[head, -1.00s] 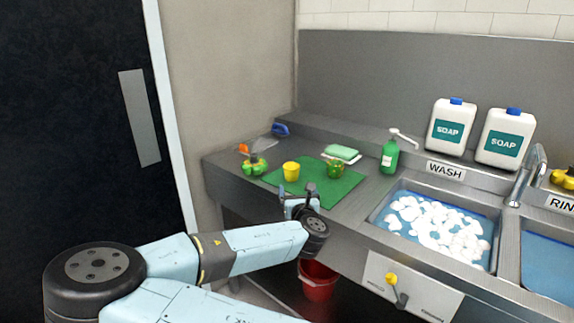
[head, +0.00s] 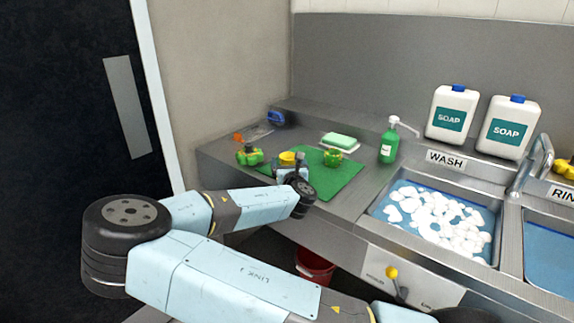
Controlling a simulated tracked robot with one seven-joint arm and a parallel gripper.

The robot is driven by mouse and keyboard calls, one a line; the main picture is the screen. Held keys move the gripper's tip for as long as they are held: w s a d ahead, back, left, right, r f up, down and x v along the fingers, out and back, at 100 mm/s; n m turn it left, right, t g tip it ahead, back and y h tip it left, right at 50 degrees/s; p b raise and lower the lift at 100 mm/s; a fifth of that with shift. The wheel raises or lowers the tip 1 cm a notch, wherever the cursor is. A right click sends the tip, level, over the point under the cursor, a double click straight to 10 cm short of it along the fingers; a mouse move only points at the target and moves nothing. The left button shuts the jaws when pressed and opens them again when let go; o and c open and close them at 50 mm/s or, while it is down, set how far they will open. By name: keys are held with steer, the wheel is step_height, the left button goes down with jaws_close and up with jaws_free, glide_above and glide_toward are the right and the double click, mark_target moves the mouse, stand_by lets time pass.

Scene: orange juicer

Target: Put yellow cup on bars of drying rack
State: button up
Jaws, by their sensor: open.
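The yellow cup (head: 287,158) stands on the green mat (head: 340,182) on the steel counter. Its lower part is hidden behind my gripper (head: 291,167). My gripper is at the front left of the mat, right at the cup in this view, and it is open. I cannot tell whether the fingers are around the cup or only in front of it. The drying rack cannot be made out in this view.
Green-and-yellow items stand left of the mat (head: 249,155) and on it (head: 333,157). The foamy wash sink (head: 437,222) is to the right. A red bucket (head: 315,265) is below.

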mark_target(287, 154)
steer(key=shift+w+a+r, duration=0.1)
steer(key=shift+w, duration=1.2)
steer(key=shift+w+a, duration=0.1)
steer(key=shift+w, duration=1.2)
steer(key=c, duration=1.2)
steer(key=shift+r, duration=0.1)
